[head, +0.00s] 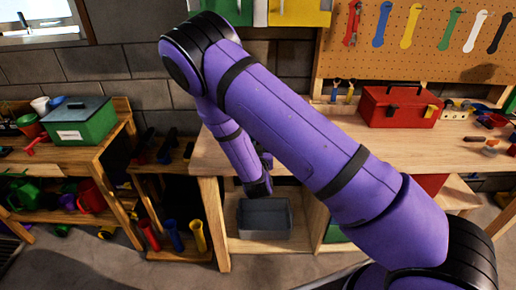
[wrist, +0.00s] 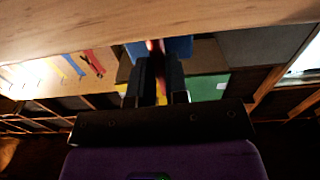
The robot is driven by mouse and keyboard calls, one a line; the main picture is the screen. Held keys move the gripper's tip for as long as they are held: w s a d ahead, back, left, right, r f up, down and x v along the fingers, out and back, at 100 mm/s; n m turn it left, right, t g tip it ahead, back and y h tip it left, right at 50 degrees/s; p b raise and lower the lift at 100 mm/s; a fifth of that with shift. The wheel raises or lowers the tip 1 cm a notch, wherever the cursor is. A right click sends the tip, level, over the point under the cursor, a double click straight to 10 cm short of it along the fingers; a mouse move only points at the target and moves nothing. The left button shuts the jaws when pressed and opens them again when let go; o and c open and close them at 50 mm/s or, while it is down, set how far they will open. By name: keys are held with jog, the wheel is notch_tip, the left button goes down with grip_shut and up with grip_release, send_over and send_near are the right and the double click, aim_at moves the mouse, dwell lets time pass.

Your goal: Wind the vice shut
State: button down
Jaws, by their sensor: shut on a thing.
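The wrist view looks upside down. A blue body (wrist: 180,47), likely the vice, sits against the wooden bench surface (wrist: 110,25) there. A thin reddish and pale piece (wrist: 154,46), likely the vice handle, shows between the dark fingers of my gripper (wrist: 157,62). The fingers are shut on it and hide much of it.
A red toolbox (head: 400,106) stands on the bench at the right, under a pegboard (head: 420,50) of hanging tools. A grey bin (head: 264,218) sits on the shelf below my gripper. A green box (head: 80,122) stands on the left shelf unit.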

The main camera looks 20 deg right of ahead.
jog(key=shift+m, duration=1.9)
jog(key=shift+a, duration=0.1)
jog(key=c, duration=1.1)
grip_release()
